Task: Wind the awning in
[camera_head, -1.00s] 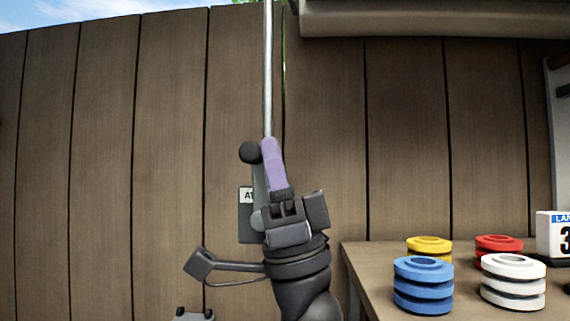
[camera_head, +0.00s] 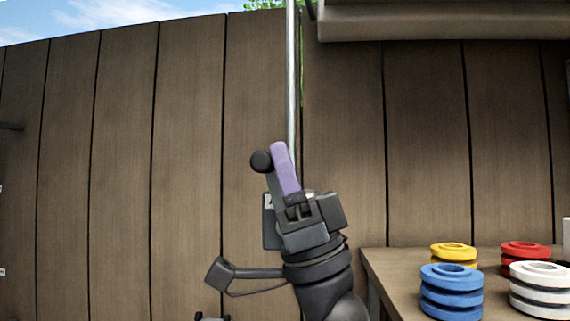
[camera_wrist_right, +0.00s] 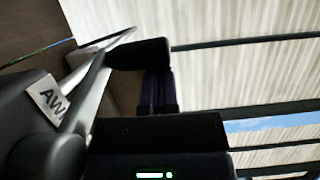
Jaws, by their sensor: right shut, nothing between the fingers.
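A long silver rod (camera_head: 291,85) runs up the fence to the awning housing (camera_head: 440,22). A dark box with a partly hidden label (camera_head: 268,201) sits low on the fence; the wrist view shows "AW" on the label (camera_wrist_right: 47,101). A crank with a grey arm (camera_head: 276,187) and round black knob (camera_head: 261,161) is in front of it. My right gripper (camera_head: 282,148), with purple fingers, points up just right of the knob, shut and empty. In the wrist view the knob (camera_wrist_right: 140,53) is close by the fingers (camera_wrist_right: 157,88); I cannot tell if they touch.
A wooden table (camera_head: 385,268) at right holds blue (camera_head: 450,292), white (camera_head: 540,290), yellow (camera_head: 453,254) and red (camera_head: 525,255) ring stacks. The plank fence (camera_head: 130,180) closes off the back. A pale ribbed surface (camera_wrist_right: 240,75) with dark bars fills the wrist view's right.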

